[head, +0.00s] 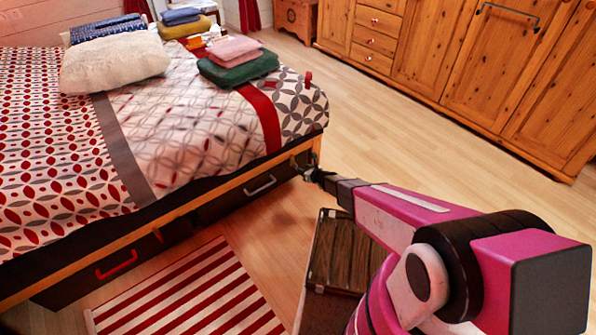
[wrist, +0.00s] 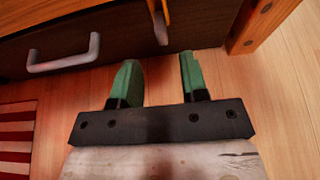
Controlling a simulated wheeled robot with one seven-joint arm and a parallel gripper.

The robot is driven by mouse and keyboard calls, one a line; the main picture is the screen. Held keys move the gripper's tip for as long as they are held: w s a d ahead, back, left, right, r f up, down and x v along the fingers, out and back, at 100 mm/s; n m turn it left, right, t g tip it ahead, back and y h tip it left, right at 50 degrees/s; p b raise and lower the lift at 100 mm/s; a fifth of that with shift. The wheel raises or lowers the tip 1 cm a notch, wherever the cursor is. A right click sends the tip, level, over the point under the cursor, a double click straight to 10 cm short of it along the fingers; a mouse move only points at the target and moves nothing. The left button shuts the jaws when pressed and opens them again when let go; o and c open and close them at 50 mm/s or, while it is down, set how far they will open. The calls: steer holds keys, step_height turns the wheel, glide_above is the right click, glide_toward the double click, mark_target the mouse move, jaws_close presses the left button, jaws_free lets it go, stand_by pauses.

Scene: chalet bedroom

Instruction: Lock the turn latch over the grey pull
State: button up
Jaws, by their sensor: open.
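The grey pull (head: 259,186) is a bar handle on a dark drawer front under the bed. In the wrist view the grey pull (wrist: 63,55) is left of my gripper (wrist: 160,78). In the head view my gripper (head: 310,173) is small, by the bed's near corner; the latch is hard to make out there.
A red pull (head: 117,265) is on another drawer front to the left. A wooden bed leg (wrist: 256,26) stands right of the latch. A dark-topped box (head: 338,252) is below my arm, beside a striped rug (head: 190,292). Wooden floor is clear towards the cabinets (head: 440,60).

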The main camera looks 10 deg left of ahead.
steer(key=shift+v, duration=1.1)
steer(key=s+d+r+n+g, duration=0.3)
steer(key=d+r+n, duration=0.2)
steer(key=r+n, duration=0.3)
steer(key=s+d+r+n+g, duration=0.25)
steer(key=d+r+n, duration=0.3)
steer(key=r, duration=0.45)
steer(key=s+d+r+n+g+h, duration=0.1)
steer(key=s+d+r+n+h, duration=0.4)
steer(key=d, duration=0.7)
steer(key=s+d+r+n+g+h, duration=0.2)
steer(key=s+d+r+n+h, duration=0.3)
steer(key=s+d+r, duration=0.5)
steer(key=d+n, duration=0.2)
steer(key=d, duration=0.1)
steer(key=shift+s+d+r+n, duration=0.15)
steer(key=shift+s+r+n, duration=0.1)
steer(key=shift+n, duration=0.1)
